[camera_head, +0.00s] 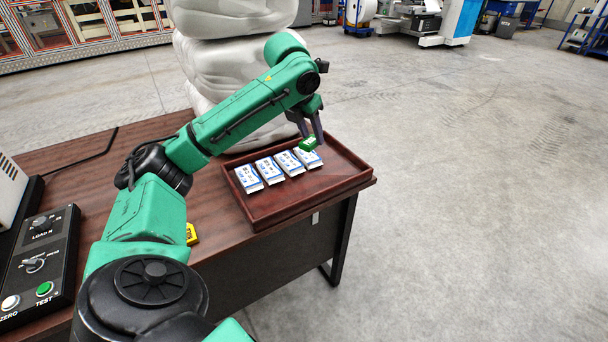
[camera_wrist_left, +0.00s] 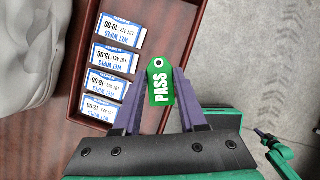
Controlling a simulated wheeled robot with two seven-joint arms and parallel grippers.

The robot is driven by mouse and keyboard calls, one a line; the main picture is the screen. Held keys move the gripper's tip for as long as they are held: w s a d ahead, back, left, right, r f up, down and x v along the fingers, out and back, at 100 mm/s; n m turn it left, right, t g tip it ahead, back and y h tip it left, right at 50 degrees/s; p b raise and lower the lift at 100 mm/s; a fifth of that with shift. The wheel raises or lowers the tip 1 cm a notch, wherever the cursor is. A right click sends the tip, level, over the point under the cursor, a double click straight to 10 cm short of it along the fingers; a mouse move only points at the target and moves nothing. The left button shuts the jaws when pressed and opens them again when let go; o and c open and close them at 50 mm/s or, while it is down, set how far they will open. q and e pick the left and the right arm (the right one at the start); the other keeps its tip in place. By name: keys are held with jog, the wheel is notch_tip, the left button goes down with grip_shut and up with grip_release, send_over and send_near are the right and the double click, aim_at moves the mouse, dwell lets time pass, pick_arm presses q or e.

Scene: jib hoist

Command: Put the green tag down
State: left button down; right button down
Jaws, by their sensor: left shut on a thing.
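The green tag (camera_head: 307,144) is held at the tips of my left gripper (camera_head: 311,137), above the right part of the brown tray (camera_head: 357,179). In the left wrist view the tag (camera_wrist_left: 159,86) reads "PASS" and has a hole at its top end. The fingers of my left gripper (camera_wrist_left: 162,90) are shut on it, one at each side. Several white and blue wet wipes packs (camera_head: 270,171) lie in a row in the tray, beside and below the tag. They also show in the left wrist view (camera_wrist_left: 115,60). My right gripper is in neither view.
The tray sits at the right end of a dark wooden table (camera_head: 222,222). Large white sacks (camera_head: 225,60) stand behind it. A control panel (camera_head: 38,262) is at the left, and a small yellow item (camera_head: 192,233) lies beside my arm. The tray's front strip is bare.

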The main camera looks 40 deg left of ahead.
aim_at(313, 188)
pick_arm(q)
notch_tip(313, 188, down, 16)
jog(key=shift+f+b, duration=0.15)
jog(key=shift+b, duration=1.05)
jog(key=c, duration=0.7)
grip_release()
jog(key=shift+c, duration=0.2)
jog(key=p+v, duration=0.1)
jog(key=v, duration=1.1)
